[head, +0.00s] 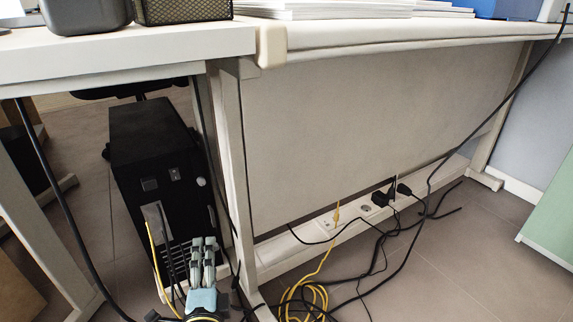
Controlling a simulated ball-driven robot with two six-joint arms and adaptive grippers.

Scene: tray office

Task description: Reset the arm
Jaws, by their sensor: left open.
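My left gripper (204,252) shows low in the head view, left of the middle, with its fingers pointing up. It is open, and I see nothing held in it. It appears in front of the lower part of a black computer tower (150,160) under the desk; I cannot tell how far apart they are. Most of my left arm is below the frame. My right gripper is not in view.
A white desk (130,52) spans the top, with a grey panel (350,120) beneath. Black cables (411,238) and a coiled yellow cable (305,295) lie on the floor near a power strip (365,212). Tiled floor at the right (480,265) is mostly clear.

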